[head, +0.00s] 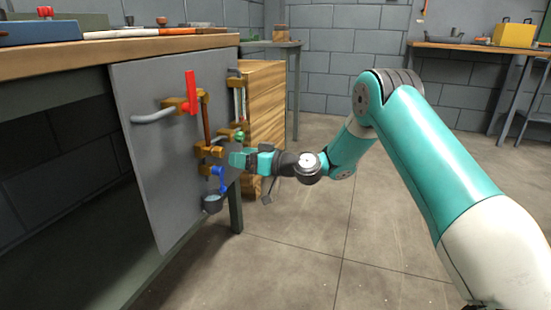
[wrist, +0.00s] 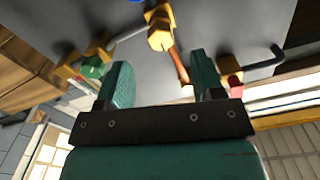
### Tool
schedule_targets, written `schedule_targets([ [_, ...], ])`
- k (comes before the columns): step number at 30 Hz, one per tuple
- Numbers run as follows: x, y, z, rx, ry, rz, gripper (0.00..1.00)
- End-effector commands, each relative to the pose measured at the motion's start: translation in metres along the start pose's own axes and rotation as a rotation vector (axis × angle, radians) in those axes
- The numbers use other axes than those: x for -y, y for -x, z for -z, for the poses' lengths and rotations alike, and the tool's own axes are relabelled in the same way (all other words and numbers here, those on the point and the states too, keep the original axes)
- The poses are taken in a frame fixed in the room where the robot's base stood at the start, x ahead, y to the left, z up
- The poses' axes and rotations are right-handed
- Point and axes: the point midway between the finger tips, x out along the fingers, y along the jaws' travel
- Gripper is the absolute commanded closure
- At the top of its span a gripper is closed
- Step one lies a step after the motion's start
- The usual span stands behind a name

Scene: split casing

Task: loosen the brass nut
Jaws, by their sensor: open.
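A brass nut (wrist: 160,39) with flat sides sits on the brass fitting at one end of a copper pipe (wrist: 180,66) in the wrist view. In the head view, brass fittings (head: 207,150) show at the lower end of the copper pipe, on an upright grey panel (head: 155,185). My gripper (wrist: 160,60) is open and empty. Its two teal fingers stand apart, with the nut just beyond the fingertips, roughly between them. In the head view my gripper (head: 238,158) is close to the right of the fittings; the exact gap is hard to tell.
A red-handled valve (head: 191,92) is at the panel's upper part, a green knob (head: 240,136) to the right, and a blue lever (head: 219,180) just below. A small cup (head: 212,203) is under the blue lever. A workbench (head: 110,47) stands above left. The floor at right is clear.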

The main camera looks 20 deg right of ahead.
Motion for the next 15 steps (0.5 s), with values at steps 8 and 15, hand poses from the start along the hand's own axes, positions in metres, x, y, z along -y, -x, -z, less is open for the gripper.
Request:
schedule_targets([
  [8,-0.002,0.075,0.0,0.001,-0.004,-0.007,0.39],
  [15,-0.004,0.1,-0.006,-0.002,0.004,-0.002,0.39],
])
